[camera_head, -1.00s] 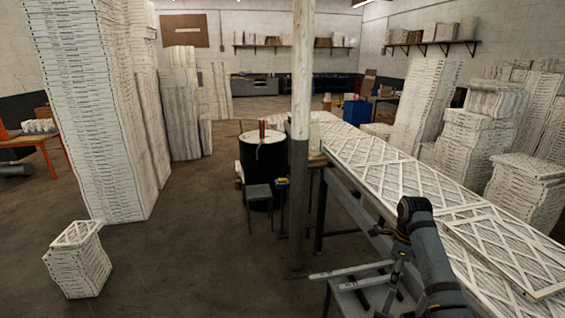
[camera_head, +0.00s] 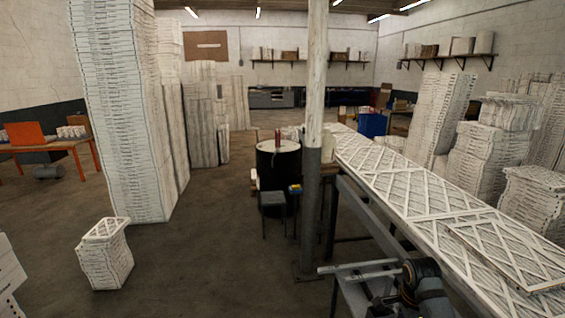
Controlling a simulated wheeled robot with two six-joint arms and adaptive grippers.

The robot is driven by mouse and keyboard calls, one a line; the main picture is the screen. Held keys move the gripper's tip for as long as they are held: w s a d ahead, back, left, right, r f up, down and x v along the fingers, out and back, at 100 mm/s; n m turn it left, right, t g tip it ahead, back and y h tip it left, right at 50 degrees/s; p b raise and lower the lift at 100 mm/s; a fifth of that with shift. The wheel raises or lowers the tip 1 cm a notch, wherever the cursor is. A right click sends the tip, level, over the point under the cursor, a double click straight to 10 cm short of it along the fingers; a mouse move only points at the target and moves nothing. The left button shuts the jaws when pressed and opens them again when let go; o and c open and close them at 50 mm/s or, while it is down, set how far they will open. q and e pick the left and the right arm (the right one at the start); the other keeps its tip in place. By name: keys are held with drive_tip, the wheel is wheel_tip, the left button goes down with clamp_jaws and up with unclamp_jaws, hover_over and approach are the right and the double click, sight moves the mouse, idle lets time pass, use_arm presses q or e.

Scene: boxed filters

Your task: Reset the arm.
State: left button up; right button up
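My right arm (camera_head: 425,285) shows at the bottom right, dark and grey, low beside the near end of the long filter table. Its gripper end is small and dark against a grey frame, and I cannot make out whether its fingers are apart. I see no object clearly held by it. My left arm and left gripper are out of view.
The long table (camera_head: 385,238) bears white lattice-faced filters (camera_head: 400,185). A post (camera_head: 312,170) and a black drum (camera_head: 278,165) stand left of it. A tall filter stack (camera_head: 120,110) and a short stack (camera_head: 104,255) stand at left. Open floor (camera_head: 200,260) lies between.

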drive_tip(key=s+a+f+n+t, duration=0.15)
drive_tip(key=s+a+n, duration=0.25)
drive_tip(key=s+n, duration=0.65)
drive_tip(key=s+a+f+n+t, duration=0.15)
drive_tip(key=s+a+n, duration=0.35)
drive_tip(key=s+n, duration=0.55)
drive_tip(key=s+d+f+m+g+b, duration=0.15)
drive_tip(key=f+b, duration=0.25)
drive_tip(key=f, duration=1.4)
drive_tip(key=s+d+f+m+b, duration=0.1)
drive_tip(key=s+d+f+b, duration=0.2)
drive_tip(key=f, duration=1.5)
use_arm(q)
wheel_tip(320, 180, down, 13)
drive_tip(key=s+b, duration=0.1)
drive_tip(key=b, duration=0.5)
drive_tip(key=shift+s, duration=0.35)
use_arm(e)
drive_tip(key=s+f, duration=1.7)
drive_tip(key=f, duration=0.2)
drive_tip(key=shift+s+g, duration=0.25)
drive_tip(key=shift+g, duration=0.2)
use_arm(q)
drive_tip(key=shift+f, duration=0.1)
use_arm(e)
drive_tip(key=shift+a+f, duration=0.1)
